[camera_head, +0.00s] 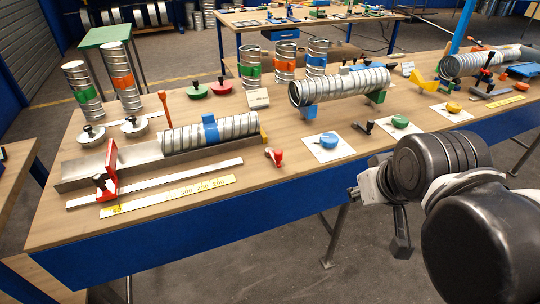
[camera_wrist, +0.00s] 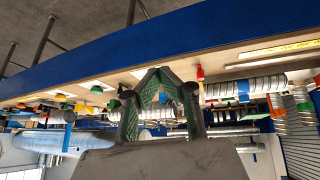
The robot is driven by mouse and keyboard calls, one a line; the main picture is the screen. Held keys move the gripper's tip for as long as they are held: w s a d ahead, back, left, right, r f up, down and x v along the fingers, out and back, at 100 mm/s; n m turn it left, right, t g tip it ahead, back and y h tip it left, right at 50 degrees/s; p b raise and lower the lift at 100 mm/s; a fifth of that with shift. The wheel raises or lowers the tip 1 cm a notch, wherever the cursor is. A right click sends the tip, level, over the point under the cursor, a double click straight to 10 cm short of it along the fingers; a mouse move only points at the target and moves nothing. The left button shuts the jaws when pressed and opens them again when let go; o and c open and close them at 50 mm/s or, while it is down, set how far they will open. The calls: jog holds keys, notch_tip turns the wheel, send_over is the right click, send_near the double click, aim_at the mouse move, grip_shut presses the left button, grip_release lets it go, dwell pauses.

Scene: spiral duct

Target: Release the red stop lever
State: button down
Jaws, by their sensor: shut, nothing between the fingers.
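A red stop (camera_head: 108,167) with a black knob stands across the left part of a long metal trough (camera_head: 75,172). A smaller red lever (camera_head: 273,156) sits near the table's front edge, right of the trough; I cannot tell for sure which one is the stop lever. A small red part (camera_wrist: 200,73) shows beyond my fingers in the wrist view, which is upside down. My gripper (camera_wrist: 152,72) is shut and empty, its fingertips together. In the head view it hangs in front of the table's front edge, well right of both red parts, and touches neither.
A ribbed duct with a blue band (camera_head: 210,131) lies in the trough. A yellow ruler (camera_head: 170,195) lies in front. A larger duct (camera_head: 340,85) rests on blue and green supports. White plates with knobs (camera_head: 328,147) line the front edge. The floor before the table is clear.

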jog(key=w+a+n+g+h+b, duration=0.1)
jog(key=w+a+n+h, duration=0.1)
jog(key=w+a+n, duration=0.4)
jog(key=w+a+n+g+h, duration=0.1)
jog(key=w+a+n, duration=0.3)
jog(key=w+n, duration=0.35)
jog(key=w+a+f+n+h, duration=0.2)
jog(key=w+a+f+n, duration=0.1)
jog(key=a, duration=0.5)
jog(key=w+a+f+n+h, duration=0.2)
jog(key=w+a+f+n, duration=0.1)
jog(key=w+a+n, duration=0.2)
jog(key=a+n+b, duration=0.1)
jog(key=a+n, duration=0.1)
jog(key=a, duration=0.1)
jog(key=shift+w+a+f, duration=0.2)
jog(key=shift+f, duration=0.1)
jog(key=shift+d+f, duration=0.1)
jog(key=x, duration=0.9)
jog(key=shift+w+d, duration=0.1)
jog(key=shift+w, duration=0.1)
jog(key=w+d, duration=0.1)
jog(key=d, duration=0.1)
jog(key=shift+w+d+f, duration=0.1)
jog(key=shift+w+d, duration=0.65)
jog(key=shift+d, duration=0.1)
